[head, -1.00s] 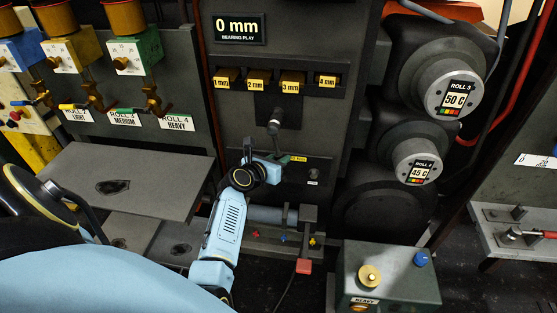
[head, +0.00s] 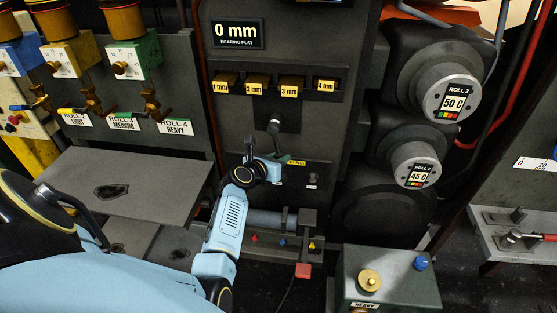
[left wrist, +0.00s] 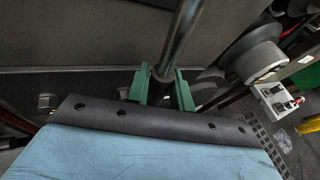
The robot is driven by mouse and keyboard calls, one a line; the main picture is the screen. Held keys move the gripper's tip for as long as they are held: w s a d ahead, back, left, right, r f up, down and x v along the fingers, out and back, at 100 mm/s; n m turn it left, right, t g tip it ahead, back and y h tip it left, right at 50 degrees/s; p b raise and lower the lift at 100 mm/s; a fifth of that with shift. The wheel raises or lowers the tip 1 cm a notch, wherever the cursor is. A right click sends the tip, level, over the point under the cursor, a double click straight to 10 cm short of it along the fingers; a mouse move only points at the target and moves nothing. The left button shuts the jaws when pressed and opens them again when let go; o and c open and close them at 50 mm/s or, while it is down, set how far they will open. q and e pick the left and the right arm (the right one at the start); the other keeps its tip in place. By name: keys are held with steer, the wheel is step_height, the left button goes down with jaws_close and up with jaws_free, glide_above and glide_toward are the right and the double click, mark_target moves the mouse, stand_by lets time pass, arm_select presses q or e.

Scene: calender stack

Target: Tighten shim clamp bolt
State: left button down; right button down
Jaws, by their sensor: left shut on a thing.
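The clamp bolt, a grey metal piece with a rounded head and a shaft (head: 274,128), stands out from the dark panel below the shim row in the head view. My left gripper (head: 278,157) is at the lower end of that shaft. In the left wrist view its green fingers (left wrist: 163,88) are shut on either side of a grey metal rod (left wrist: 182,42) with a dark lower end. Shims labelled 1 mm (head: 225,82), 2 mm (head: 257,84), 3 mm (head: 291,85) and 4 mm (head: 325,86) sit in a row. My right gripper is not in view.
A display (head: 237,34) reads 0 mm bearing play. Roll ends (head: 449,97) marked 50 C and 45 C stand to the right. A control box (head: 392,277) is at the lower right. A grey plate (head: 135,185) is left of my forearm.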

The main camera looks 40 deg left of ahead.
arm_select(q)
steer(key=c, duration=2)
jaws_free()
jaws_close()
steer(key=shift+a+r, duration=0.1)
steer(key=shift+s+a+m+p, duration=0.2)
steer(key=shift+a+m+p, duration=0.15)
steer(key=shift+p, duration=0.45)
steer(key=shift+s+a+m+g+y+p, duration=0.25)
steer(key=shift+a+g+y+p, duration=0.2)
steer(key=shift+p, duration=0.3)
